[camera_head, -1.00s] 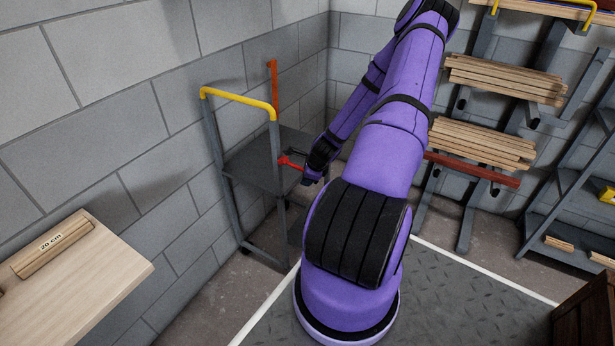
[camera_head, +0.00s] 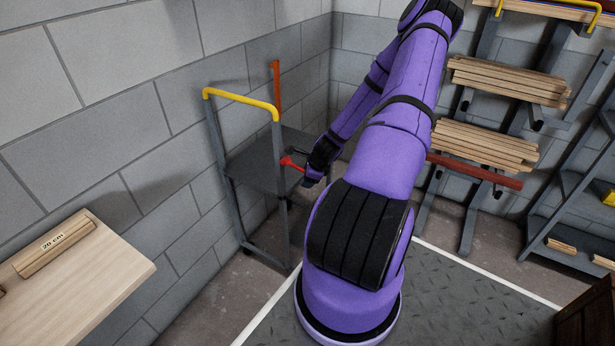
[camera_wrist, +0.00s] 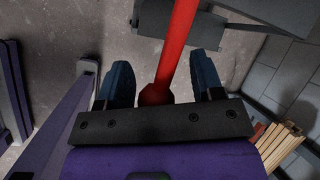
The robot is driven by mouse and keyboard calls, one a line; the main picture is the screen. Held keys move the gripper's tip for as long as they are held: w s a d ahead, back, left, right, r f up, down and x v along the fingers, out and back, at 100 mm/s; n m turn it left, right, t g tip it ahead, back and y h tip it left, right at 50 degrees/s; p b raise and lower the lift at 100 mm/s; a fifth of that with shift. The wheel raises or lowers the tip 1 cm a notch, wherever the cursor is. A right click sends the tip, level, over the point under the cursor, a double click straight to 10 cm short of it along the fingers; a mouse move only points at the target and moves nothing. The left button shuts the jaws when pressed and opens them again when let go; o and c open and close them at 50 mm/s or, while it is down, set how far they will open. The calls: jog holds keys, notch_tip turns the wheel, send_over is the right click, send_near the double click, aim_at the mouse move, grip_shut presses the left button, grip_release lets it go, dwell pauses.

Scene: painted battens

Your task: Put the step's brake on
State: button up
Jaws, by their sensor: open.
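The step is a grey metal frame with a dark platform (camera_head: 252,165) and a yellow handrail (camera_head: 240,101), standing by the block wall. A red lever (camera_head: 290,163) sticks out from its right side towards my gripper (camera_head: 318,172). In the wrist view the red lever (camera_wrist: 178,45) runs between the two dark blue fingers of my gripper (camera_wrist: 162,62). The fingers are apart, with a visible gap on each side of the lever. A thicker red end of the lever lies close to the gripper's base. The arm hides part of the step's right side in the head view.
A wooden bench (camera_head: 85,280) with a batten marked 20 cm is at lower left. A rack with stacked battens (camera_head: 485,145) and a dark red bar (camera_head: 475,170) stands behind the arm. An orange-red upright bar (camera_head: 276,88) rises behind the step. Bare floor shows left of my base.

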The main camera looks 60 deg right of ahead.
jog(key=v, duration=1)
jog(key=shift+r, duration=0.15)
